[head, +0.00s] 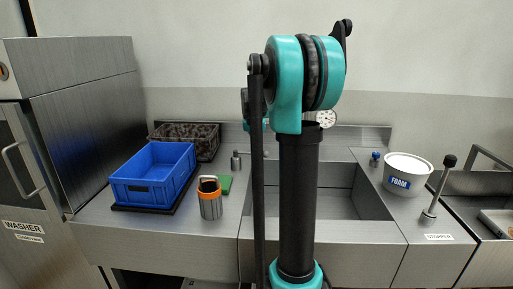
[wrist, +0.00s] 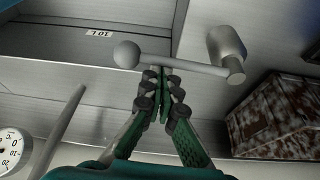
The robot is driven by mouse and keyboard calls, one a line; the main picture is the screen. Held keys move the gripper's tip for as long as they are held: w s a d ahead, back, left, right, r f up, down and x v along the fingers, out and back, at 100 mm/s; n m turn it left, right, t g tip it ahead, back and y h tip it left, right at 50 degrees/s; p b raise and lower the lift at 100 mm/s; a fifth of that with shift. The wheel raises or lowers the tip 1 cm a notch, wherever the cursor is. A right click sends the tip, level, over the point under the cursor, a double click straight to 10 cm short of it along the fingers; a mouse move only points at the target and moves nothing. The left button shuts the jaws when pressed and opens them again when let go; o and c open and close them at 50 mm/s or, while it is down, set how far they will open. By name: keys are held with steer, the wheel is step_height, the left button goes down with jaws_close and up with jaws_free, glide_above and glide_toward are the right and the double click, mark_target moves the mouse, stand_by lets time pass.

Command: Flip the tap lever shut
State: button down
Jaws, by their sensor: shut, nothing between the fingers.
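The tap lever (wrist: 190,65) is a grey rod with a ball knob (wrist: 127,54) at its left end in the wrist view. Its other end meets a small pivot beside a grey cylindrical body (wrist: 226,42). My gripper (wrist: 162,70) is shut and empty, with its fingertips at the middle of the rod. I cannot tell whether they touch it. In the head view a short grey post (head: 236,160) stands at the sink's left back corner, left of my arm. My arm hides my gripper and the lever there.
The sink basin (head: 345,203) lies behind my arm. A blue crate (head: 150,185), a brown mottled basket (head: 205,142), an orange-rimmed canister (head: 210,205) and a green pad (head: 226,184) stand left. A foam tub (head: 407,168) and an upright stopper rod (head: 438,185) stand right. A dial gauge (wrist: 12,147) is near.

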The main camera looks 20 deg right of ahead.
steer(key=shift+s, duration=0.1)
steer(key=s+a+m+g+h, duration=0.2)
steer(key=s+a+m, duration=0.3)
steer(key=a+m, duration=0.6)
steer(key=shift+s+g, duration=0.15)
steer(key=shift+g, duration=0.45)
stand_by(0.9)
